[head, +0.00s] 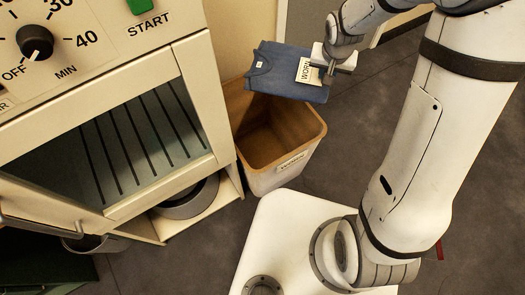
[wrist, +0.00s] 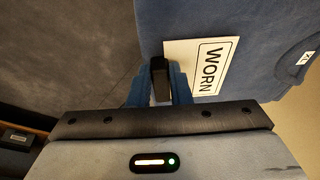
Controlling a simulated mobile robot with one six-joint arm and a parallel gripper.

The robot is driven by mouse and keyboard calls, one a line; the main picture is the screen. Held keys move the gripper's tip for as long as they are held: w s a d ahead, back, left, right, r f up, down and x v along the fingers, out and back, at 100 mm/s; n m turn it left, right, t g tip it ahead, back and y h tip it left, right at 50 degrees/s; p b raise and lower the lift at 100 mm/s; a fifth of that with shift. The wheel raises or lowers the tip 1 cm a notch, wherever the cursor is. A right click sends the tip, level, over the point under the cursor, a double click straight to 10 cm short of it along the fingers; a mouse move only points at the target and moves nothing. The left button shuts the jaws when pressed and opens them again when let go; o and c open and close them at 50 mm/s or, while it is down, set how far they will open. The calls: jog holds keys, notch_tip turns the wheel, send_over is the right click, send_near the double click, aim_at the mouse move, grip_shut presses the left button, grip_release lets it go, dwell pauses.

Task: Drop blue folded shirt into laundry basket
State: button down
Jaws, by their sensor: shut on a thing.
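The blue folded shirt (head: 279,73) hangs in the air over the back part of the laundry basket (head: 310,146) in the head view. A white tag reading WORN (wrist: 207,66) is on the shirt. My gripper (head: 331,66) is shut on the shirt at its right edge, beside the tag. In the wrist view my gripper (wrist: 161,75) has its fingers close together at the near edge of the shirt (wrist: 255,35). The basket is tan inside, with a label on its front, and its visible inside looks empty. The shirt hides its back rim.
A cream cabinet (head: 215,75) with a dial, a START button and a slatted opening stands directly left of the basket. A round grey container (head: 187,200) sits in its lower part. Dark floor (head: 375,110) lies open to the basket's right.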

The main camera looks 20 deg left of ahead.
jog(key=s+a+f+b, duration=0.1)
jog(key=a+f+b, duration=0.2)
jog(key=f+b, duration=0.5)
jog(key=s+a+f+b, duration=0.1)
jog(key=a+f+b, duration=0.2)
jog(key=f+b, duration=0.5)
jog(key=shift+s+a+f+b, duration=0.15)
jog(key=shift+s+f+b, duration=0.1)
jog(key=shift+b, duration=0.55)
jog(key=c, duration=1.3)
grip_release()
jog(key=shift+o, duration=0.2)
jog(key=shift+r, duration=0.1)
jog(key=p+v, duration=0.3)
jog(key=v, duration=0.4)
jog(key=shift+s+r, duration=0.15)
jog(key=shift+r, duration=0.1)
